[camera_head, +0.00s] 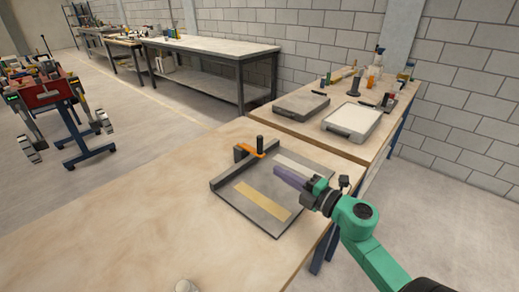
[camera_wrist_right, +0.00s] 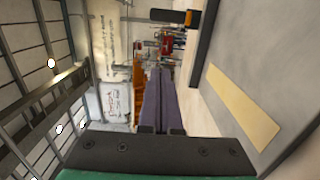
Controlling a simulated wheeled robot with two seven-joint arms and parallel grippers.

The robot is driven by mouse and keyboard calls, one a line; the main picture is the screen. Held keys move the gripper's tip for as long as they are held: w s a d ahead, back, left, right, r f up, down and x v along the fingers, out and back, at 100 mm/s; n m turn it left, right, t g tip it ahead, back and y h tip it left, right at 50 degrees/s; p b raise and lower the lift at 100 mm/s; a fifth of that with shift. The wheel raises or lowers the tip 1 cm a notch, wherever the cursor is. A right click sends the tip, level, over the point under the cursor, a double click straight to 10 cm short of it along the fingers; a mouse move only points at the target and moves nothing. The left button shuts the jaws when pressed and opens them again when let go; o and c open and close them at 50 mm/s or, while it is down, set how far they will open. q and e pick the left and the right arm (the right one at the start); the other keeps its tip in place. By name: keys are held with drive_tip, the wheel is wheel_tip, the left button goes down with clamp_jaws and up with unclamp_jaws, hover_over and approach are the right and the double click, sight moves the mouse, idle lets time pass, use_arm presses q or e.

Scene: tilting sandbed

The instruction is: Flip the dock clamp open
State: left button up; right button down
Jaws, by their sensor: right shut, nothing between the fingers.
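The dock (camera_head: 231,210) is a dark grey plate on the near wooden table, with a raised wall along its left side and a tan strip (camera_head: 263,201) on it. The dock clamp (camera_head: 247,150) is orange with a black upright knob, at the far corner of the dock. It also shows at the top of the right wrist view (camera_wrist_right: 172,16). My right gripper (camera_head: 276,169) has purple fingers, shut and empty, above the dock and apart from the clamp, to its right and nearer. The fingers (camera_wrist_right: 160,100) point away in the wrist view. My left gripper is out of view.
A pale strip (camera_head: 304,165) lies on the far side of the dock. Behind, a second table holds a grey case (camera_head: 301,106), a white-topped case (camera_head: 352,119) and several bottles and tools.

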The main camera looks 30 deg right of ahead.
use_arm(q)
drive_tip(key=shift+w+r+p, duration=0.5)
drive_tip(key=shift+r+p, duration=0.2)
use_arm(e)
drive_tip(key=w, duration=1.2)
drive_tip(key=shift+d, duration=0.25)
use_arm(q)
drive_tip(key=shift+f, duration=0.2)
use_arm(e)
drive_tip(key=shift+f, duration=0.15)
use_arm(q)
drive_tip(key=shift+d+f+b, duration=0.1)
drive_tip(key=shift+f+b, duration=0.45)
drive_tip(key=shift+b, duration=0.2)
use_arm(e)
drive_tip(key=shift+w+d+n+y, duration=0.1)
drive_tip(key=shift+d+n+y, duration=0.2)
drive_tip(key=shift+d+y, duration=0.15)
